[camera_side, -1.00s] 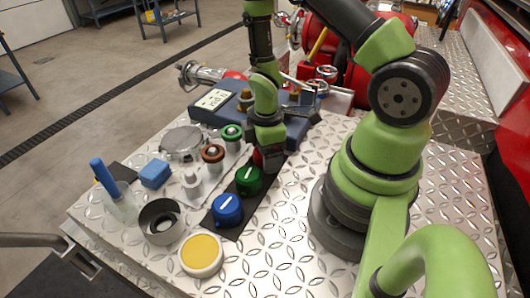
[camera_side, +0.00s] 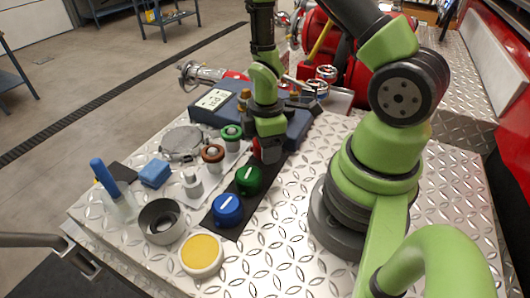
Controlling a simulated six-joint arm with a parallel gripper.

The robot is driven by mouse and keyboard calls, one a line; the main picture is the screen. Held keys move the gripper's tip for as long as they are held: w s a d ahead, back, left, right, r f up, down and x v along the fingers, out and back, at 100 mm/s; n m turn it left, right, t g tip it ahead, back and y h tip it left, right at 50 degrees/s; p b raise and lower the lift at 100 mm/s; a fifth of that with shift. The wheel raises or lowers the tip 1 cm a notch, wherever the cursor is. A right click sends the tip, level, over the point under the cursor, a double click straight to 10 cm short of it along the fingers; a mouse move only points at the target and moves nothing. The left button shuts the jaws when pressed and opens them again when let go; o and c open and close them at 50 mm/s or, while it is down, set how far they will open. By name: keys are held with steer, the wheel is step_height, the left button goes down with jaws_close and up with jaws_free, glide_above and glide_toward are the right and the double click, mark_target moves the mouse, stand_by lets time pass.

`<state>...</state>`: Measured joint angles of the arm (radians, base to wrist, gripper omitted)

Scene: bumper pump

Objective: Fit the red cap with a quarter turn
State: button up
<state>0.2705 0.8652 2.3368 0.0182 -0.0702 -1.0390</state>
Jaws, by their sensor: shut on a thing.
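My gripper (camera_side: 267,155) is shut on the red cap (camera_side: 257,150), of which only a small part shows between the fingers. The gripper points down above the far end of a black strip (camera_side: 222,232), just behind the green cap (camera_side: 249,179). The blue cap (camera_side: 228,209) sits nearer on the same strip. Both caps carry a white line on top. To the left stand fittings: one with a green ring (camera_side: 231,132), one with a brown ring (camera_side: 213,153) and a pale grey one (camera_side: 192,185). I cannot tell whether the red cap touches the strip.
A blue case with a display (camera_side: 213,99) stands behind the gripper.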

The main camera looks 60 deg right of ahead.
steer(key=shift+r, duration=3.25)
steer(key=w+d+r+m, duration=0.2)
steer(key=w+d, duration=0.3)
steer(key=w, duration=0.1)
step_height(320, 180, up, 5)
steer(key=m, duration=0.2)
glide_above(246, 90)
steer(key=shift+f, duration=2.5)
steer(key=shift+f, duration=1.6)
steer(key=shift+m, duration=0.3)
